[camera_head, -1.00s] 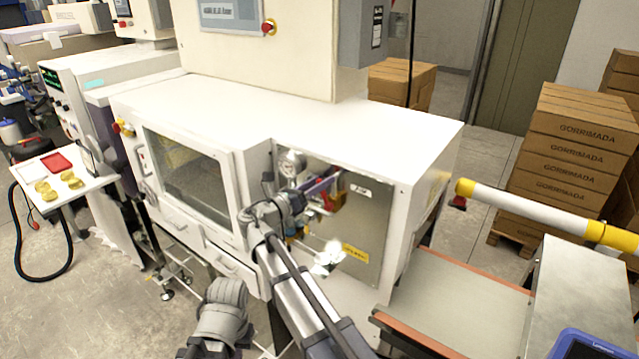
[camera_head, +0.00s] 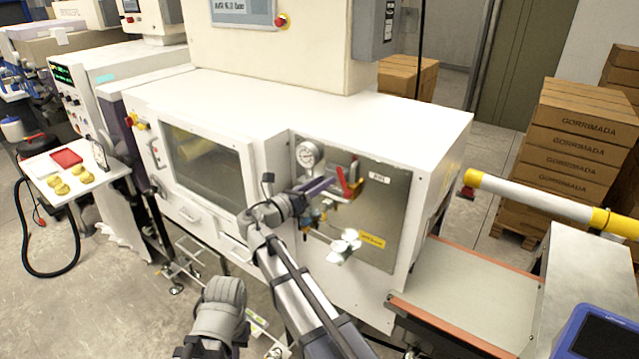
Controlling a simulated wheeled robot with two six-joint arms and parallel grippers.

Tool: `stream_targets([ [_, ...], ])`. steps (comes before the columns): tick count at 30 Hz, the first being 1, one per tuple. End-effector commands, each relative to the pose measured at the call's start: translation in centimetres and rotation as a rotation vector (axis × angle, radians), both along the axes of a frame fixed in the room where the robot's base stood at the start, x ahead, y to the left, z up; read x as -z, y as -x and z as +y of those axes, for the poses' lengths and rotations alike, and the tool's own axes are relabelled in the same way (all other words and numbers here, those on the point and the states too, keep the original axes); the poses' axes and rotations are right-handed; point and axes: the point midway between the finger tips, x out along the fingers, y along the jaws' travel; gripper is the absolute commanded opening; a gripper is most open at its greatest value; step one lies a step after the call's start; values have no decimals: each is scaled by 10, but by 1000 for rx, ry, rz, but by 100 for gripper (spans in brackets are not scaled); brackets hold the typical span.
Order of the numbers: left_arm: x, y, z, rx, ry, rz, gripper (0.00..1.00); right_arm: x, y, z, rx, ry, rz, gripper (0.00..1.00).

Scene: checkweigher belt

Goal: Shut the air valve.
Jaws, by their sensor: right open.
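The air valve's red lever (camera_head: 344,183) is on the grey metal panel (camera_head: 385,205) at the machine's front right, beside a round gauge (camera_head: 309,155). The lever stands up at a slant, with a yellowish valve part by it. My right gripper (camera_head: 326,184) is open, just left of the lever, its fingers pointing right towards it. I cannot tell whether a fingertip touches the lever. The fingers and wrist hide part of the fittings below the gauge. Of my left arm, only a grey link shows at the bottom; its gripper is out of view.
A white, several-lobed knob (camera_head: 345,246) sticks out below the valve, near a yellow label (camera_head: 372,240). A windowed door (camera_head: 205,165) is left of the panel.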

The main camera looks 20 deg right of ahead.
Motion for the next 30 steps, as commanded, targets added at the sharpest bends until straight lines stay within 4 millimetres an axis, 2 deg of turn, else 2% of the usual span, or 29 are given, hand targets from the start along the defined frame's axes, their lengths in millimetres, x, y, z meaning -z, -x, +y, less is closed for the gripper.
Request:
stream_targets([
  [1, 0, 0, 0, 0, 0, 0, 0, 1, 1, -1, 1, -10, -5, 42],
  [5, -2, 0, 0, 0, 0, 0, 0, 21, 15, -18, 28, -153, -70, 27],
  [12, -31, 0, 0, -3, 1, 1, 0, 85, 52, -89, 196, -637, -114, 0],
  [15, -44, 0, 0, -5, 0, 1, 0, 110, 70, -107, 276, -861, -136, 0],
  [19, -60, 0, 0, -7, 0, 0, 0, 133, 91, -117, 382, -1158, -194, 0],
  [22, -73, 1, 0, -8, 1, 2, 0, 141, 104, -118, 457, -1384, -257, 0],
  [25, -85, 1, 0, -10, 1, 1, 0, 138, 112, -114, 526, -1611, -336, 0],
  [30, -106, 1, 0, -12, 1, 2, 0, 109, 118, -107, 622, -1991, -511, 0],
])
